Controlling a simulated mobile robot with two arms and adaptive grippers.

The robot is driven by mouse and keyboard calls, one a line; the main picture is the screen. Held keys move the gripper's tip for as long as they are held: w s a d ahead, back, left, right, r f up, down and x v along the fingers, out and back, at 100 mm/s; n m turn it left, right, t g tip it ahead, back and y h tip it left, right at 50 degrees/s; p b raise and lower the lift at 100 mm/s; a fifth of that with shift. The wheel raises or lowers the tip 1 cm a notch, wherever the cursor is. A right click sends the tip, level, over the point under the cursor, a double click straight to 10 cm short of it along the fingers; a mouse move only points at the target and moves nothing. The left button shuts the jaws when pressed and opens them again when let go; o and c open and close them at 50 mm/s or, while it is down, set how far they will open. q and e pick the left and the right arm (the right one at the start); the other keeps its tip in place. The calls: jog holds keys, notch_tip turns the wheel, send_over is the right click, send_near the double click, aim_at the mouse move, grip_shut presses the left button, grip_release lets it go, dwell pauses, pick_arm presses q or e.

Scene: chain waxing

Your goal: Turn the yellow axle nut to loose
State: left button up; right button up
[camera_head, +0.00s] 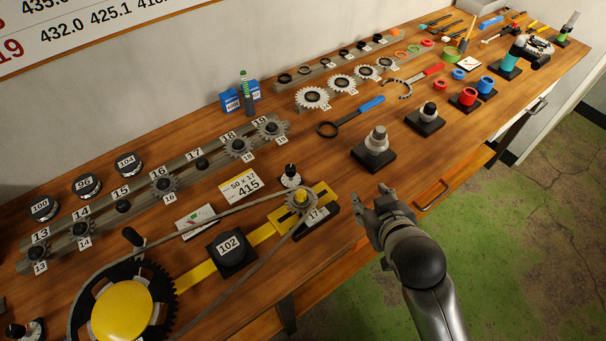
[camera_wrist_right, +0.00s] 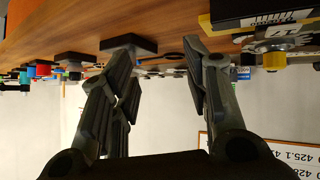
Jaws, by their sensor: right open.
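The yellow axle nut (camera_head: 301,196) sits on top of the small sprocket at the right end of the yellow bar (camera_head: 262,234), beside the block labelled 17 (camera_head: 316,216). The chain (camera_head: 246,205) runs around that sprocket. The nut also shows in the right wrist view (camera_wrist_right: 274,62), at the upper right. My right gripper (camera_head: 387,202) is open and empty, to the right of the nut and apart from it, near the table's front edge. Its two fingers (camera_wrist_right: 157,62) stand apart in the wrist view with nothing between them. My left gripper is not in view.
A large black chainring with a yellow hub (camera_head: 122,311) lies at the lower left. A black block labelled 102 (camera_head: 231,251) stands inside the chain loop. A grey stepped post on a black base (camera_head: 375,150) stands behind my right gripper. Numbered sprockets (camera_head: 163,184) line the back.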

jog(key=w+a+r+n+t+y, duration=0.3)
jog(key=a+r, duration=0.3)
jog(key=r, duration=0.3)
jog(key=w+a+r+n+t+y, duration=0.25)
jog(key=a+r, duration=0.25)
jog(key=r, duration=0.3)
jog(key=w+a+r+n+t+y, duration=0.2)
jog(key=a+r+n+t+y, duration=0.15)
jog(key=a+r, duration=0.4)
jog(key=s+a+r+n+g+y, duration=0.4)
jog(key=a+r+n+g+y, duration=0.1)
jog(key=a+r+n+y, duration=0.3)
jog(key=s+a+n+g+y, duration=0.5)
jog(key=s+a+n+g, duration=0.3)
jog(key=s+n+g, duration=0.65)
jog(key=n+h, duration=1.1)
jog(key=h, duration=1.2)
send_near(301, 192)
notch_tip(301, 192, down, 8)
jog(key=p, duration=0.4)
jog(key=shift+f, duration=0.2)
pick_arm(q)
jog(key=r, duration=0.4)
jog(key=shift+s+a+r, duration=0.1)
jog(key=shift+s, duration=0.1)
pick_arm(e)
jog(key=shift+f, duration=0.3)
